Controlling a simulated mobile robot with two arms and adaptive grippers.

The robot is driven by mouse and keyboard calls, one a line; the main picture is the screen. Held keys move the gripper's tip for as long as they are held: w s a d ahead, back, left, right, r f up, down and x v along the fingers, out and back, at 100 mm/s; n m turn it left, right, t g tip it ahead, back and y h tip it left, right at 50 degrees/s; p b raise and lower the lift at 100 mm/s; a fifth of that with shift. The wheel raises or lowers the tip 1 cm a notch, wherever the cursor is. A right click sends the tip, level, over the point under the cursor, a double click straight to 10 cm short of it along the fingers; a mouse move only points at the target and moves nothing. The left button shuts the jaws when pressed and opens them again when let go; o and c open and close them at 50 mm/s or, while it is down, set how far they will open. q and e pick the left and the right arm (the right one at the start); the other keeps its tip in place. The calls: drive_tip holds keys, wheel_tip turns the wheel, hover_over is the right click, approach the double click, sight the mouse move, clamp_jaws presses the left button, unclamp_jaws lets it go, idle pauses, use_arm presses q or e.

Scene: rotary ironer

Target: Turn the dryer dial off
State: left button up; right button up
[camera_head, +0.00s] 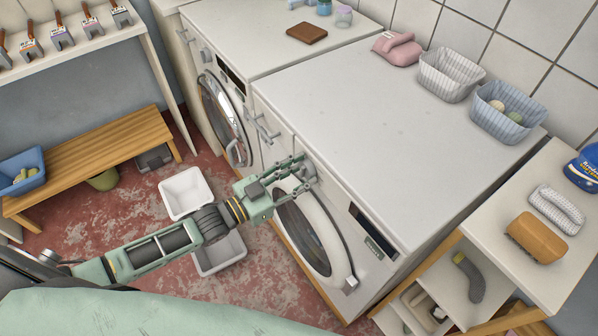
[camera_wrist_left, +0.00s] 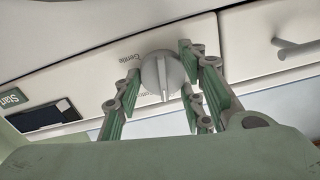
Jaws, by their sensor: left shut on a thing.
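The dryer dial (camera_wrist_left: 163,75) is a round grey knob with a raised grip bar, on the white front panel. In the left wrist view its bar runs nearly straight up and down, with the word "Gentle" at its upper left and another label partly hidden beside it. My left gripper (camera_head: 303,172) is at the upper front of the near white machine (camera_head: 400,120). Its green-padded fingers (camera_wrist_left: 160,64) are on either side of the dial, shut on it. In the head view the gripper hides the dial. My right gripper is not in view.
The near machine has a round dark door (camera_head: 303,232) below the gripper and a display (camera_head: 372,232). A second machine (camera_head: 265,35) stands beyond it. White baskets (camera_head: 184,192) sit on the red floor under my arm. A shelf (camera_head: 490,215) stands at the right.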

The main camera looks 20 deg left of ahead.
use_arm(q)
drive_tip(key=shift+s+d+f+n, duration=0.2)
drive_tip(key=shift+f+n, duration=0.1)
drive_tip(key=shift+n, duration=0.6)
drive_tip(key=o, duration=1.1)
drive_tip(key=shift+r, duration=0.1)
drive_tip(key=shift+c, duration=0.2)
drive_tip(key=shift+r, duration=0.15)
drive_tip(key=v, duration=1.2)
drive_tip(key=shift+a, duration=0.1)
